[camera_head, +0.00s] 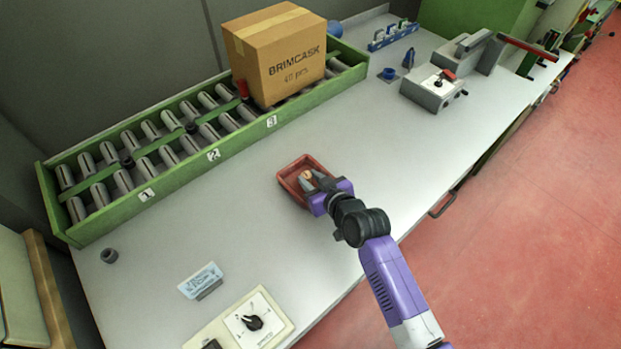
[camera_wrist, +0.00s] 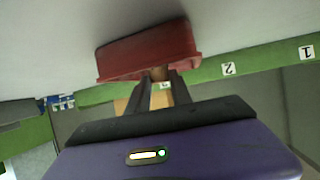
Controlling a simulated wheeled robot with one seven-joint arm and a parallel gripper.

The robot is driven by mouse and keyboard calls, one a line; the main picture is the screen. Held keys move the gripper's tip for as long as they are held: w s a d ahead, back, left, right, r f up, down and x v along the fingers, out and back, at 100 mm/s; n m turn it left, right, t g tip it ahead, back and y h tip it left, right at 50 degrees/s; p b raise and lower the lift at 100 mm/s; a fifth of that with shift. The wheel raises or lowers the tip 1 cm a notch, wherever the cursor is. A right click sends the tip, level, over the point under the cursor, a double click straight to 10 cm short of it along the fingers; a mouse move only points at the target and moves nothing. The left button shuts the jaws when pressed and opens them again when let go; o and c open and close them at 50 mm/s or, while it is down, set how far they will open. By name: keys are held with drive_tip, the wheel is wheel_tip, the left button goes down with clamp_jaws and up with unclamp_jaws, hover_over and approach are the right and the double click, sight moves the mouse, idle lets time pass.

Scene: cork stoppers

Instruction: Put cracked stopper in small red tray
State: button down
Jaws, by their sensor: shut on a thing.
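The small red tray (camera_head: 289,177) stands on the grey bench in the middle of the head view. It also shows upside down in the wrist view (camera_wrist: 145,52). My gripper (camera_head: 313,181) is at the tray, its fingers over the tray's inside. The gripper is shut on a small tan cork stopper (camera_head: 308,174), which shows between the fingertips in the wrist view (camera_wrist: 159,73). The fingers hide much of the stopper, and I cannot see a crack in it. I cannot tell whether it touches the tray floor.
A green roller rack (camera_head: 180,169) with numbered labels runs along the back and carries a cardboard box (camera_head: 278,55). A card stand (camera_head: 201,281) and a switch panel (camera_head: 251,322) are at the front left. A grey device (camera_head: 433,91) stands at right. The bench around the tray is clear.

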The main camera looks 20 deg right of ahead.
drive_tip(key=shift+f, duration=0.15)
drive_tip(key=c, duration=1.1)
unclamp_jaws()
drive_tip(key=shift+c, duration=0.2)
drive_tip(key=shift+s+r, duration=0.1)
drive_tip(key=shift+r, duration=0.2)
drive_tip(key=v, duration=1.1)
drive_tip(key=shift+s+r, duration=0.2)
drive_tip(key=shift+s, duration=0.1)
drive_tip(key=shift+d, duration=0.1)
